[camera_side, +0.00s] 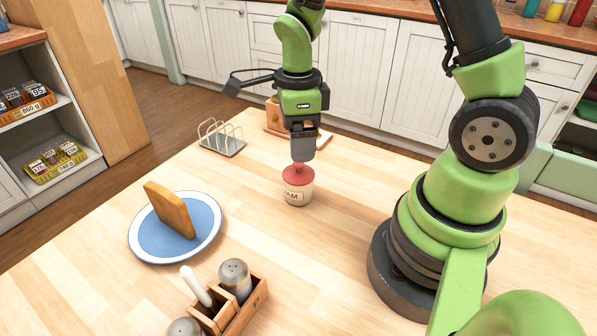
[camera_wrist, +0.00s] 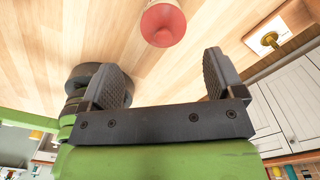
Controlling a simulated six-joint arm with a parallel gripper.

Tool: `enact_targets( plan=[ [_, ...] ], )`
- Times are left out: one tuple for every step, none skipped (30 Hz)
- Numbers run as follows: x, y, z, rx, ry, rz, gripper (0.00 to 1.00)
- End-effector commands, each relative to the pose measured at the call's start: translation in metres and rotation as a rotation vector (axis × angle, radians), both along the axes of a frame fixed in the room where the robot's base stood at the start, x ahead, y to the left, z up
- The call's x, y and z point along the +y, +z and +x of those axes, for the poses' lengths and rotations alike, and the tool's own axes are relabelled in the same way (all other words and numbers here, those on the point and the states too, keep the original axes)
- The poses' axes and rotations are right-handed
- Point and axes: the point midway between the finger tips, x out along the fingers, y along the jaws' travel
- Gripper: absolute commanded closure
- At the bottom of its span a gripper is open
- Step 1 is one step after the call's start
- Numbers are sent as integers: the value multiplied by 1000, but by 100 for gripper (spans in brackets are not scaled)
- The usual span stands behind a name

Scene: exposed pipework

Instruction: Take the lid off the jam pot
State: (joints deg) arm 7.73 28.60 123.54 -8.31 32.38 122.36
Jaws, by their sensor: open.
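The jam pot (camera_side: 298,193) is a small cream pot with "JAM" lettering, upright on the wooden table. Its red lid (camera_side: 298,174), with a small knob on top, sits on the pot. The lid also shows at the top of the wrist view (camera_wrist: 163,23), beyond the fingertips. My gripper (camera_side: 302,156) points down just above the lid, its fingers overlapping the knob's top in the side view. In the wrist view my gripper (camera_wrist: 164,70) is open, with nothing between its fingers. The exact gap between fingers and knob cannot be told.
A blue plate with a white rim (camera_side: 150,243) holds a slice of toast (camera_side: 170,209) at left. A wire toast rack (camera_side: 222,138) stands behind it. A wooden caddy (camera_side: 245,307) with shakers is at the front. A wooden box (camera_side: 275,117) stands behind my gripper. Table around the pot is clear.

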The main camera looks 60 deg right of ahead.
Motion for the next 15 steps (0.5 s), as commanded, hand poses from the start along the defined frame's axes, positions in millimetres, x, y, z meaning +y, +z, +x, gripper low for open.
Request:
enact_targets(
  plan=[
    [0, -7, -1, 5, -1, 1, 12],
    [0, -11, -1, 4, 0, 0, 12],
    [0, -14, 0, 3, 1, 1, 12],
    [0, -16, 0, 1, 1, 0, 12],
    [0, -18, 0, 1, 1, 0, 12],
    [0, -20, 0, 1, 1, 0, 12],
    [-1, -22, 0, 1, 1, 1, 12],
    [-1, -24, 0, 2, 0, 1, 12],
    [-2, -29, 0, 2, 1, 1, 12],
    [-2, -33, 0, 4, 0, 2, 12],
    [-3, -38, 0, 3, 1, 1, 12],
    [-4, -44, 0, 4, 1, 0, 12],
    [-4, -49, 0, 5, 0, 1, 12],
    [-5, -53, 0, 4, 0, 2, 12],
    [-5, -58, 1, 3, 1, 2, 12]
  ],
)
